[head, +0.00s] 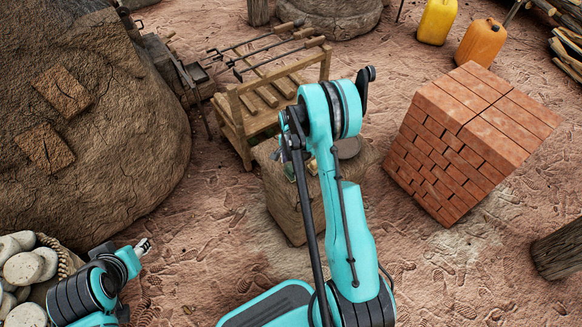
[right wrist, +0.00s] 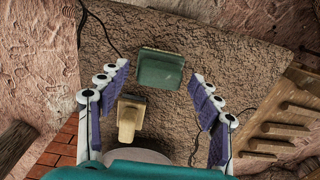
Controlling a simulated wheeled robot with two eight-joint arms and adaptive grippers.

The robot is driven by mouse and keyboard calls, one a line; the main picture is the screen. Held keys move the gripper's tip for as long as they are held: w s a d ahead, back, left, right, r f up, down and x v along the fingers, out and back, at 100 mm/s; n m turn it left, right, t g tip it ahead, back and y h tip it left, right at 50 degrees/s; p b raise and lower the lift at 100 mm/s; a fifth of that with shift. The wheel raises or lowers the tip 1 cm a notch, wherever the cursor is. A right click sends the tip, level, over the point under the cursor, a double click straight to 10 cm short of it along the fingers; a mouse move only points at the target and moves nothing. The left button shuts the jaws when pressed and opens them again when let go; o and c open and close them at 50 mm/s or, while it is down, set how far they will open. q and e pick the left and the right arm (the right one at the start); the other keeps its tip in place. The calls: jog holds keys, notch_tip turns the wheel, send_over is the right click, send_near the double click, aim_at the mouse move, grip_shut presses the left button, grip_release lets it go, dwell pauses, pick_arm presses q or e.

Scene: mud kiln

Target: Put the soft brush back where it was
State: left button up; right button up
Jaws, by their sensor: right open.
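A small tan piece (right wrist: 127,120), which looks like the soft brush, lies on a rough block (right wrist: 225,75) in the right wrist view. A green rectangular dish (right wrist: 160,70) lies beyond it on the same block. My right gripper (right wrist: 160,78) is open and empty above the block, with the tan piece nearer its left finger and the dish beyond the fingertips.
A wooden rack (head: 236,115) with long tools stands behind the block. A brick stack (head: 445,150) is at right, and the mud kiln (head: 110,130) at left. A basket of pale stones (head: 62,262) is at lower left. Bare ground lies between kiln and block.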

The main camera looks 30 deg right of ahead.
notch_tip(320, 180, up, 11)
jog(key=p, duration=0.4)
notch_tip(320, 180, up, 16)
jog(key=n+t, duration=0.3)
jog(key=n, duration=0.4)
send_over(291, 168)
jog(key=s+a, duration=0.6)
jog(key=a, duration=0.2)
jog(key=s+a+r+n+t, duration=0.4)
jog(key=s+a+n, duration=0.3)
jog(key=s+n, duration=0.3)
jog(key=s+r, duration=0.1)
jog(key=s, duration=0.1)
jog(key=shift+s+a, duration=0.15)
jog(key=shift+s, duration=0.2)
